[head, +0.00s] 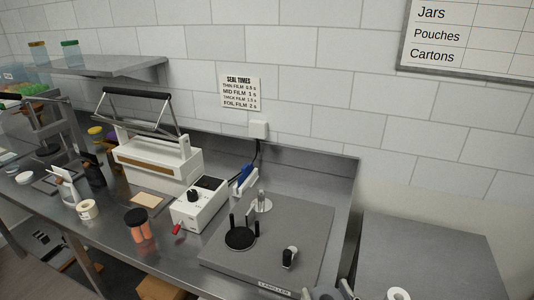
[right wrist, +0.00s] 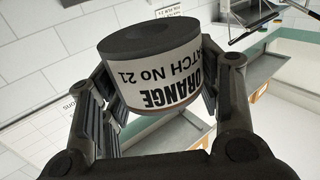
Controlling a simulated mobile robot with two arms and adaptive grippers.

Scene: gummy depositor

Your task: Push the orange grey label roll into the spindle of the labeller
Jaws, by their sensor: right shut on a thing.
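My right gripper (right wrist: 156,88) is shut on the orange grey label roll (right wrist: 150,66) in the right wrist view. The roll has a dark grey end face and a white label band reading "ORANGE" and "BATCH No 21" upside down. In the head view only the tips of my right gripper (head: 328,294) show at the bottom edge, and the held roll is not clearly visible there. The labeller (head: 311,222) is a grey plate on the bench, left of and beyond those tips. It bears a black disc with upright pegs, a metal post (head: 263,204) and a small knob. My left gripper is out of view.
A white roll (head: 398,295) lies on the side table (head: 425,250) at right. A white control box (head: 199,205) with a red lever stands left of the labeller. An orange jar (head: 138,226) and a sealer (head: 155,160) stand further left. The side table is mostly clear.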

